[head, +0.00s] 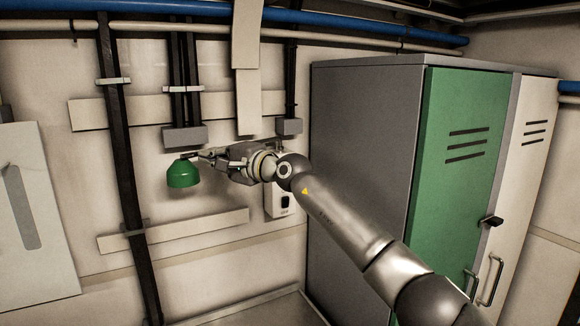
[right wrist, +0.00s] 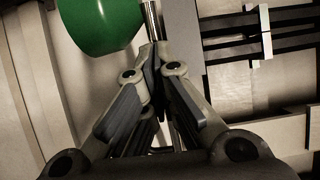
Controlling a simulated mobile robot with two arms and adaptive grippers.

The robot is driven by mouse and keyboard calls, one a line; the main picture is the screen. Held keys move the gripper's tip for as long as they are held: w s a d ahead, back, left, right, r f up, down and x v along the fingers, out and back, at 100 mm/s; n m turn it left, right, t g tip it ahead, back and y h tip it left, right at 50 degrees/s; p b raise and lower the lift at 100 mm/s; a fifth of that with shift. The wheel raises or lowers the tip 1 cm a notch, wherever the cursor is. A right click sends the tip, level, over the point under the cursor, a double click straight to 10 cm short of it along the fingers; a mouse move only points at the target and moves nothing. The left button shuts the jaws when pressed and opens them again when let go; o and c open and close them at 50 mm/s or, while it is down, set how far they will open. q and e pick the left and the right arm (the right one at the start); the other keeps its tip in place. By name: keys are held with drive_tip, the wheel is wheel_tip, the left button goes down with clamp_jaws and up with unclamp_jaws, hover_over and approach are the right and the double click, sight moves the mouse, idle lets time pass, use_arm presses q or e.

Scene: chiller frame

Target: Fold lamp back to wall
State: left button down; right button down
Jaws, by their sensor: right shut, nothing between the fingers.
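The lamp has a green bell-shaped shade (head: 183,173) and hangs in front of the wall, left of the middle in the head view. The shade also shows at the top left of the right wrist view (right wrist: 100,22). A thin metal rod (right wrist: 151,20) runs beside the shade there. My right gripper (head: 205,154) reaches in from the right, close to the top of the shade. Its fingers are shut with nothing between them, and their tips (right wrist: 156,50) lie near the rod's end. I cannot tell whether they touch it. My left gripper is not in view.
A grey locker with a green door (head: 455,150) and a white door stands on the right. A grey wall box (head: 184,136) sits just above the lamp. A white dispenser (head: 280,202) hangs below my right wrist. Blue and cream pipes run along the top.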

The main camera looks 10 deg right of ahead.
idle(0.3)
drive_tip(key=w+a+p, duration=0.1)
drive_tip(key=w, duration=0.1)
drive_tip(key=shift+w+a+p, duration=0.3)
drive_tip(key=shift+a+p, duration=0.05)
drive_tip(key=s+d+b, duration=0.4)
drive_tip(key=s+b, duration=0.7)
drive_tip(key=b, duration=0.1)
drive_tip(key=shift+s+b, duration=0.2)
drive_tip(key=shift+b, duration=0.15)
drive_tip(key=shift+d+r, duration=0.1)
